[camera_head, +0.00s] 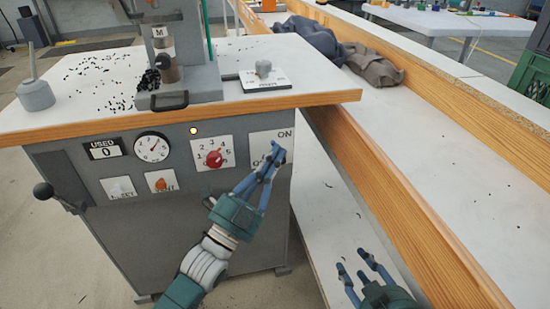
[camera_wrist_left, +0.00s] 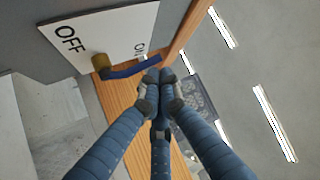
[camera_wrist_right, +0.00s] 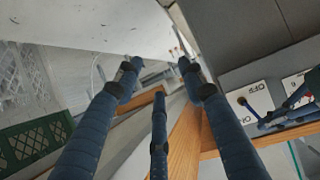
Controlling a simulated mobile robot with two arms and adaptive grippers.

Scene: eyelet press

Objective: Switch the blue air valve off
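The blue valve handle (camera_wrist_left: 130,70) turns on a brass stem (camera_wrist_left: 101,62) on the white ON/OFF plate (camera_wrist_left: 92,30) in the left wrist view. The handle runs from the stem past the ON label, away from OFF. In the head view the plate (camera_head: 258,136) is at the panel's right, with my left gripper (camera_head: 274,150) in front of it. My left gripper's fingertips (camera_wrist_left: 160,90) are close together, right by the handle's free end; whether they touch it is unclear. My right gripper (camera_head: 352,268) is open and empty, low at the right; its spread fingers fill the right wrist view (camera_wrist_right: 160,75).
The grey press cabinet (camera_head: 120,235) also carries a red knob (camera_head: 214,159), a gauge (camera_head: 152,148) and an orange switch (camera_head: 161,184). The wooden table edge (camera_head: 200,112) overhangs the panel just above. A wood-sided bench (camera_head: 400,205) runs along the right.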

